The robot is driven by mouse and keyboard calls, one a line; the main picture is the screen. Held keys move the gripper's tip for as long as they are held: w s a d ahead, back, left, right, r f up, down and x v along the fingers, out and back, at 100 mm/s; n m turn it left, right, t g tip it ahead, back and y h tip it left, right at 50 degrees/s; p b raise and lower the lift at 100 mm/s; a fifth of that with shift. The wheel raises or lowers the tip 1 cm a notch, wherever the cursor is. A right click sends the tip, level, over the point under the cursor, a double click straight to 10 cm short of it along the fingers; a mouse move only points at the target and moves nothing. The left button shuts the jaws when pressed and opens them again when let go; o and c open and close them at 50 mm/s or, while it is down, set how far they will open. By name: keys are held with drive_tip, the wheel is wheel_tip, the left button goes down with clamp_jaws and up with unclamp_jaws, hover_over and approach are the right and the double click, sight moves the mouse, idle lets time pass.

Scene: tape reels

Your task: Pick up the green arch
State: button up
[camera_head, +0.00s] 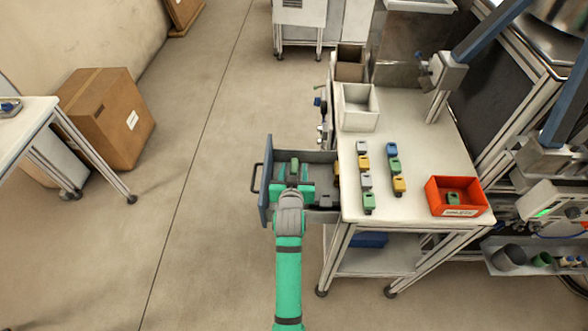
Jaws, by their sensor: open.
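My arm reaches over the open grey drawer (318,156) at the table's left side. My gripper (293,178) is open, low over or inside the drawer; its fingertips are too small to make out. A small green piece (294,165) shows just beyond the gripper in the drawer; I cannot tell whether it touches the fingers. Other small green pieces stand on the table, one at the front (369,203) and one farther back (394,165). Another green piece (453,198) lies in the red bin (482,193). Which of them is arch-shaped is hard to tell.
Yellow (399,184) and grey (365,181) pieces stand in two rows on the white table (415,215). A yellow piece (336,174) is at the drawer's right end. A white open box (360,121) stands at the back left. The floor left of the drawer is clear.

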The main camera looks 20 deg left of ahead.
drive_tip(key=shift+x, duration=1.45)
drive_tip(key=shift+c, duration=0.4)
drive_tip(key=shift+s, duration=0.15)
clamp_jaws()
